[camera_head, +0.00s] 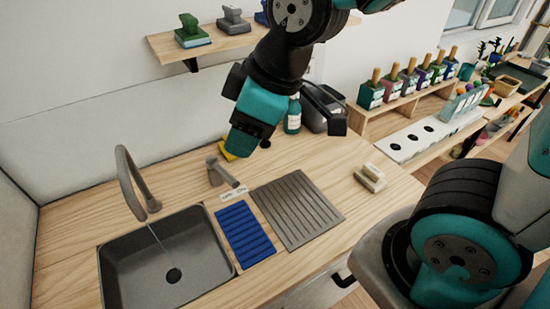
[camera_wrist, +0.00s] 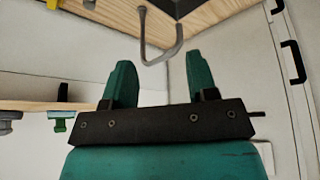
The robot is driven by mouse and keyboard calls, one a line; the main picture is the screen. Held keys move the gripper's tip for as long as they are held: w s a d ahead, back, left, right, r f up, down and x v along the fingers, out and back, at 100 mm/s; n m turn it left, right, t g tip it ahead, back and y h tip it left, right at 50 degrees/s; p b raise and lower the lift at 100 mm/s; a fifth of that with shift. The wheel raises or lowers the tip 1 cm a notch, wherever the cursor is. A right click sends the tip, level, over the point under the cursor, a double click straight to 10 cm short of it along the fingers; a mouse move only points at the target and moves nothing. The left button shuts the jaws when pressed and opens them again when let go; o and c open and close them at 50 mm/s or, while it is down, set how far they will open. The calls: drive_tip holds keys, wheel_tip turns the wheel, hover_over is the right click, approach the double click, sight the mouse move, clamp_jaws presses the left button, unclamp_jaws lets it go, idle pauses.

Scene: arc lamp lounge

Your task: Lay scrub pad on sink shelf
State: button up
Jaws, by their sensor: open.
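A small yellow item (camera_head: 229,156), partly hidden by my gripper, lies on the counter; a yellow bit (camera_wrist: 52,3) also shows at the wrist view's top edge. A pale beige block with a raised top (camera_head: 370,178) lies right of the drainboard. I cannot tell which is the scrub pad. A wooden wall shelf (camera_head: 221,43) above the counter holds a green, a grey and a partly hidden blue handled item.
The dark sink (camera_head: 168,262) with its curved tap (camera_head: 128,175) is at the left. A blue ribbed mat (camera_head: 245,235) and a grey ribbed drainboard (camera_head: 298,209) lie beside it. A teal bottle (camera_head: 293,117) and a dark appliance (camera_head: 324,108) stand behind, right of my gripper.

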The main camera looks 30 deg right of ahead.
drive_tip(key=s+m+g, duration=0.3)
drive_tip(key=s, duration=0.6)
drive_tip(key=shift+a+r+m, duration=0.2)
drive_tip(key=shift+r+m, duration=0.1)
drive_tip(key=shift+r, duration=0.1)
